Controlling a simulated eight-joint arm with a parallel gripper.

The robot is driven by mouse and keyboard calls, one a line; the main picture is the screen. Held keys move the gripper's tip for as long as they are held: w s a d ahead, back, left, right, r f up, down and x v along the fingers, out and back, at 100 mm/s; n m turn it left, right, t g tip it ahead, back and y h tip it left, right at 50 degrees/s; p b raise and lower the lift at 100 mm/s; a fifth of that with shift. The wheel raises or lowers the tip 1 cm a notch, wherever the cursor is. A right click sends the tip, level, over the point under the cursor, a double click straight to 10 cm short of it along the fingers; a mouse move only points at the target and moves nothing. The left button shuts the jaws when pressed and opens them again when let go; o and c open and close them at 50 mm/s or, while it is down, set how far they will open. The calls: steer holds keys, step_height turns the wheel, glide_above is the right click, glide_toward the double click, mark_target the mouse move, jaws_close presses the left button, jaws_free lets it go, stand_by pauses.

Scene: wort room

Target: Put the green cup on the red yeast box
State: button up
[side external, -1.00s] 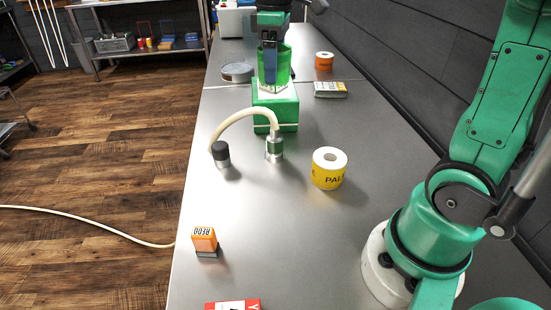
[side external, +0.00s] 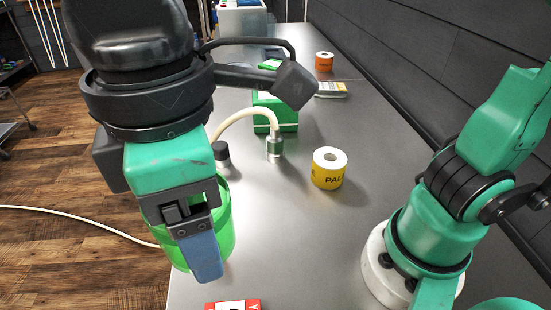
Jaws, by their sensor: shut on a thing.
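My gripper (side external: 203,258) is high and large in the left of the view, shut on the green cup (side external: 226,222). One blue finger lies over the near side of the cup; the other finger is hidden. The cup looks roughly upright and held in the air. The red yeast box (side external: 251,304), red and white with a "Y" at its edge, shows only its top at the bottom edge of the view. The cup is above and left of it in the picture, and apart from it.
A yellow tape roll (side external: 329,168) stands mid-bench. A pale hose (side external: 240,113) arches to a metal fitting (side external: 274,147) by a green box (side external: 285,111). An orange roll (side external: 324,62) is farther back.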

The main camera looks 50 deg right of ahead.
step_height(320, 180, down, 19)
steer(key=shift+r, duration=0.15)
stand_by(0.5)
steer(key=o, duration=1.4)
steer(key=shift+c, duration=0.2)
step_height(320, 180, up, 12)
steer(key=f, duration=0.1)
steer(key=w+d+m+t, duration=0.3)
steer(key=d+m, duration=0.3)
steer(key=d, duration=0.5)
steer(key=w+d+m+t, duration=0.4)
steer(key=w+d+m, duration=0.2)
steer(key=d, duration=0.5)
steer(key=shift+w+f, duration=0.25)
steer(key=shift+f, duration=0.2)
